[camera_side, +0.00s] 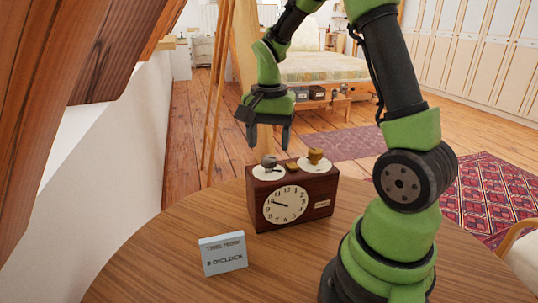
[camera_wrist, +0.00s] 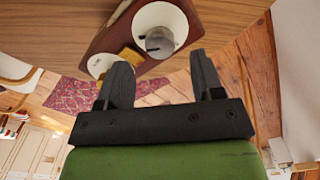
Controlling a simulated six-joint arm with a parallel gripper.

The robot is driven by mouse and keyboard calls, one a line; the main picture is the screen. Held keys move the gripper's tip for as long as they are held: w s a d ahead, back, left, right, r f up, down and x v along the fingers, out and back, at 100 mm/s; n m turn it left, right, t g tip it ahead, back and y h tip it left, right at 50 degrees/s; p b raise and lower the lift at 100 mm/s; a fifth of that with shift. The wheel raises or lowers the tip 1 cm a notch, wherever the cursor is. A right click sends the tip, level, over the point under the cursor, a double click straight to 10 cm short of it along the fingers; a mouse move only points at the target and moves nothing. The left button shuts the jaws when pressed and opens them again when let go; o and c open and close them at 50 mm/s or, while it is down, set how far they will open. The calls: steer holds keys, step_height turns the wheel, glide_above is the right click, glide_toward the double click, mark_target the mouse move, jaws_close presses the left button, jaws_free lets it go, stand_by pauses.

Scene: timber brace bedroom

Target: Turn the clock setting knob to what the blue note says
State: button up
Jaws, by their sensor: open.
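A dark red wooden clock (camera_side: 321,188) with a round white face stands on the round table. Its dark hand points left and slightly up. On its top are a grey knob (camera_side: 268,161) on a white dial at the left and a brass knob (camera_side: 315,157) on another white dial at the right. A light blue note (camera_side: 222,255) stands in front; its lower line ends in "O'CLOCK", the first character looks like 8 but is unclear. My gripper (camera_side: 268,137) is open and empty above the grey knob, apart from it. In the wrist view the grey knob (camera_wrist: 159,43) lies beyond my fingertips (camera_wrist: 161,64).
The wooden table (camera_side: 150,260) is clear to the left of the clock. A sloping timber beam (camera_side: 90,60) and white wall are at the left. A bed (camera_side: 325,67) is far behind.

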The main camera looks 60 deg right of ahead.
mark_target(269, 157)
steer(key=shift+f, duration=2)
steer(key=c, duration=0.9)
steer(key=shift+c, duration=0.2)
steer(key=n, duration=0.5)
steer(key=shift+n, duration=0.4)
steer(key=n, duration=0.5)
steer(key=shift+n, duration=0.4)
